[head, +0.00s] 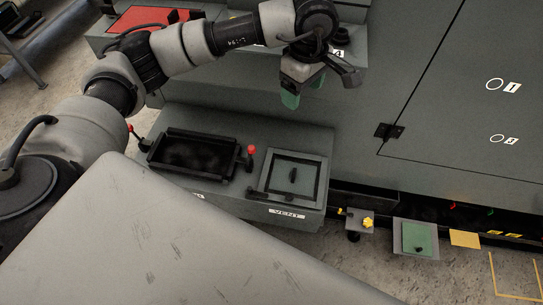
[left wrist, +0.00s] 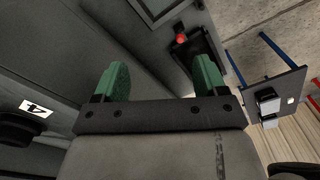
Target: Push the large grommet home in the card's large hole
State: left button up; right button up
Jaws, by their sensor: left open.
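I cannot make out the large grommet or the card with its large hole for certain in either view. My left gripper (head: 304,90) hangs in front of the grey cabinet, above and behind the box marked VENT. Its green fingertips stand wide apart with nothing between them, as the left wrist view also shows (left wrist: 160,78). A dark round part (left wrist: 18,130) beside a label 4 shows at the left of the left wrist view; I cannot tell what it is. My right gripper is in neither view.
A black tray (head: 192,154) with red-knobbed levers sits left of the VENT panel (head: 294,178) on a grey ledge. A cabinet door (head: 470,100) with circles marked 1 and 3 is at right.

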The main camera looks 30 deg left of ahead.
pick_arm(q)
jog(key=s+a+f+m, duration=0.1)
jog(key=s+f+m, duration=0.3)
jog(key=f, duration=0.3)
jog(key=s+f+m, duration=0.4)
jog(key=f+m, duration=0.1)
jog(key=f, duration=0.3)
jog(key=shift+s+a+f+b, duration=0.25)
jog(key=shift+s+a+b, duration=0.1)
jog(key=shift+a+b, duration=0.05)
